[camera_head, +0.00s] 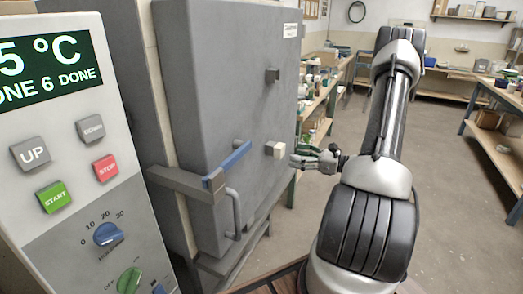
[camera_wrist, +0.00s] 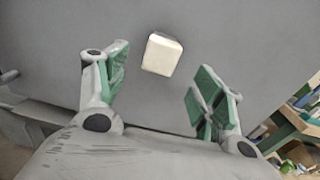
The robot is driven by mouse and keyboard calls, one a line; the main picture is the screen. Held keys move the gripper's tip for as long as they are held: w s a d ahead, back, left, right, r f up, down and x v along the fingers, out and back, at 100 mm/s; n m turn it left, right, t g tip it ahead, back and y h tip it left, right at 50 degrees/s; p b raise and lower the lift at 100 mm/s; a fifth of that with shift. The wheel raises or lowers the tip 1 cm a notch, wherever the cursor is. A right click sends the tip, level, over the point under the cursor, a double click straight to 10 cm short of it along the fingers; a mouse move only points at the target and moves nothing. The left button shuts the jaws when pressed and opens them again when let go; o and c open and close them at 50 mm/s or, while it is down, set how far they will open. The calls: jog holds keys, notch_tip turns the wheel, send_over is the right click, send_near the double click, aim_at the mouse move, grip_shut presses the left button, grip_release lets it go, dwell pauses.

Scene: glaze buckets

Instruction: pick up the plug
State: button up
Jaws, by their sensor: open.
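A small cream-white block-shaped plug (camera_head: 277,149) sticks out from the grey kiln door (camera_head: 225,110). It also shows in the wrist view (camera_wrist: 162,54), at the upper middle against the door face. My gripper (camera_head: 297,157) is just to the right of the plug in the head view, pointing at the door. In the wrist view my gripper (camera_wrist: 160,85) has its green-padded fingers spread wide, one on each side of the plug and a little below it in the picture. Nothing is between the fingers. I cannot tell the exact gap to the plug.
A darker grey block (camera_head: 272,75) sits higher on the door. A blue-ended latch bar (camera_head: 213,180) and a door handle (camera_head: 234,213) are to the left. A control panel (camera_head: 85,150) stands at far left. Cluttered shelves (camera_head: 318,110) are behind; the floor at right is open.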

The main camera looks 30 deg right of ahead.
aim_at(283, 147)
jog(key=shift+t, duration=0.3)
jog(key=x, duration=0.2)
jog(key=r+x, duration=0.1)
jog(key=x, duration=0.5)
jog(key=shift+r, duration=0.3)
jog(key=shift+c, duration=0.4)
jog(key=c, duration=1.1)
jog(key=shift+r, duration=0.1)
jog(key=v, duration=1.8)
jog(key=shift+s+d, duration=0.1)
jog(key=shift+d, duration=0.05)
jog(key=shift+v, duration=4.1)
